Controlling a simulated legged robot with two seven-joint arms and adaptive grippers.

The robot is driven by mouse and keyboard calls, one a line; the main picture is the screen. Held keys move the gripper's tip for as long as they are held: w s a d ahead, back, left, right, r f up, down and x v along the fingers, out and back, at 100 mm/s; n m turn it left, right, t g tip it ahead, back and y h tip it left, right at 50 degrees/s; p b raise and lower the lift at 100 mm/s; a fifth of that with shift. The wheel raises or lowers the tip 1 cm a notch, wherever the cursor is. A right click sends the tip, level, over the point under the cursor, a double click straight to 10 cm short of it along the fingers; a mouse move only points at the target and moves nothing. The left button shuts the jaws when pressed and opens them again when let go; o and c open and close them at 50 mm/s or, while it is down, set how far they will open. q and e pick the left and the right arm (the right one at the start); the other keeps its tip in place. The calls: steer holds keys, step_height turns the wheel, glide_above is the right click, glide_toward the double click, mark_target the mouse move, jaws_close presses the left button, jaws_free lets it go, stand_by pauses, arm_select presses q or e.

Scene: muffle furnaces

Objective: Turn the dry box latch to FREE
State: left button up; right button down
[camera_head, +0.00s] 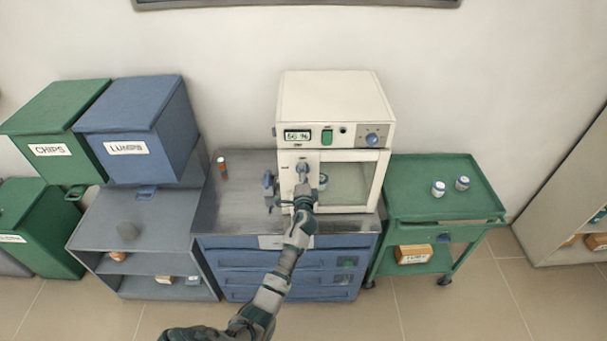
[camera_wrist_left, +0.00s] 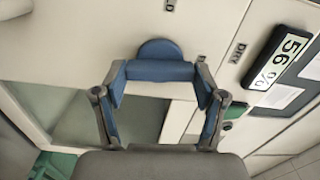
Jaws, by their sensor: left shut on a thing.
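The dry box (camera_head: 335,105) is a cream cabinet with a windowed door and a display reading 56 %. Its blue latch (camera_head: 268,180) is at the left of the door front. My left gripper (camera_head: 276,190) reaches the box front from below. In the left wrist view the latch bar (camera_wrist_left: 160,71) lies between the fingertips of my left gripper (camera_wrist_left: 160,80), which is shut on it. The bar runs across the picture in front of a round blue base. A DRY label (camera_wrist_left: 237,51) is beside it; another label is cut off, so the latch's setting is unclear. My right gripper is not in view.
A green cart (camera_head: 435,180) with two jars is at the right. CHIPS (camera_head: 50,130) and LUMPS (camera_head: 140,125) bins are at the left.

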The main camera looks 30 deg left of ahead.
arm_select(q)
steer(key=shift+m, duration=0.6)
steer(key=o, duration=1)
steer(key=shift+f, duration=0.1)
steer(key=shift+o, duration=0.7)
steer(key=shift+w+a+f, duration=0.1)
steer(key=shift+w+a, duration=0.05)
steer(key=shift+w, duration=0.05)
steer(key=v, duration=1.2)
steer(key=shift+w+f, duration=0.1)
steer(key=shift+f, duration=0.05)
